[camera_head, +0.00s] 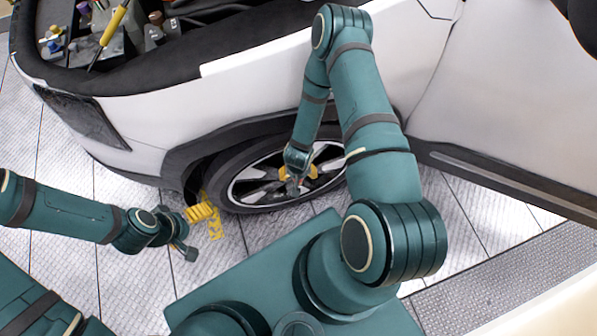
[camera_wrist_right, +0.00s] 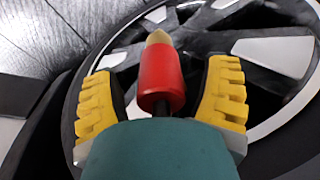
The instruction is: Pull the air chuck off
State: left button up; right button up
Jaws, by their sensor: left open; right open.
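The air chuck (camera_wrist_right: 161,80) is a red cylinder with a pale brass-coloured tip, in front of the wheel (camera_wrist_right: 275,55) in the right wrist view. My right gripper (camera_wrist_right: 165,92) is open, with one yellow ridged finger on each side of the chuck and a visible gap to both. In the head view the right gripper (camera_head: 298,174) is at the spokes of the front wheel (camera_head: 262,190); the chuck is too small to make out there. Whether the chuck's tip touches a valve cannot be told. My left gripper (camera_head: 203,213) is open and empty, left of the wheel.
The white car body (camera_head: 240,75) rises above the wheel. The open engine bay (camera_head: 110,45) is at top left, with a yellow-handled tool (camera_head: 113,25). The open door (camera_head: 505,110) stands at right. The tiled floor (camera_head: 120,270) is clear at lower left.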

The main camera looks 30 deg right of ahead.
jog(key=shift+f, duration=0.2)
grip_shut()
jog(key=c, duration=0.9)
grip_release()
jog(key=shift+c, duration=0.6)
jog(key=shift+r, duration=0.15)
jog(key=shift+c, duration=0.4)
jog(key=shift+r, duration=0.2)
jog(key=shift+r+p, duration=0.15)
jog(key=shift+p, duration=0.2)
